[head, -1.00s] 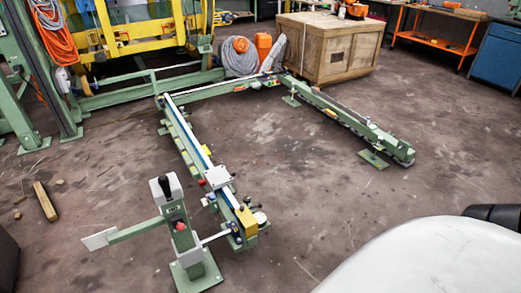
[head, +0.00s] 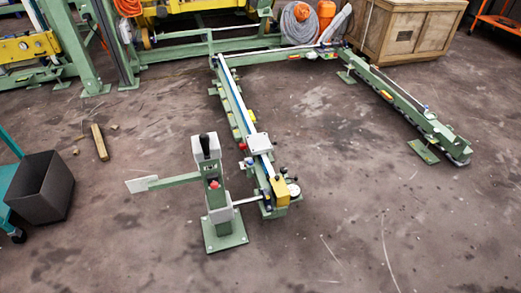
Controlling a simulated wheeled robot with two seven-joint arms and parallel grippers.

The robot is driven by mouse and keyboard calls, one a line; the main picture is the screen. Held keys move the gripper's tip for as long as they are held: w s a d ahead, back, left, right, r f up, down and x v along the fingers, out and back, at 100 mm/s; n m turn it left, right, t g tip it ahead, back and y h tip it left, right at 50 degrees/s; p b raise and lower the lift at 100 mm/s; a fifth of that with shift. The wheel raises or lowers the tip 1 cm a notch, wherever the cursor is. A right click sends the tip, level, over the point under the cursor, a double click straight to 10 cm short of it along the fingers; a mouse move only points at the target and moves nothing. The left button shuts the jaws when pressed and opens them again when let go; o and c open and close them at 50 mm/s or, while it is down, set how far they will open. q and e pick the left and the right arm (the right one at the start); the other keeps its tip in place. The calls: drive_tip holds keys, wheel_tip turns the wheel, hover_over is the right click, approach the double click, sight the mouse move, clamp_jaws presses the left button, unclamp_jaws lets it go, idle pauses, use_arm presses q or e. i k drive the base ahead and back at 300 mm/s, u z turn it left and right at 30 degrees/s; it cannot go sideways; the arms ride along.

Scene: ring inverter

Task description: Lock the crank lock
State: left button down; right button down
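A green post on a square base plate (head: 225,236) stands on the floor in the lower middle of the head view. Its grey top carries an upright black handle (head: 209,147), and a red knob (head: 214,184) sits on its front. A flat pale plate (head: 141,185) sticks out to the left on a green arm. A thin rod joins the post to the rail's near end on the right. I cannot tell which part is the crank lock. Neither of my grippers is in view.
The long green rail (head: 238,105) runs back from the post, and a second rail (head: 405,100) lies to the right. A dark bin (head: 42,187) stands at left, a wooden block (head: 100,142) lies nearby, and a wooden crate (head: 408,30) is behind. The front and right floor is clear.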

sight(214, 185)
drive_tip(key=u, duration=1.3)
drive_tip(key=i, duration=0.9)
drive_tip(key=z, duration=1.9)
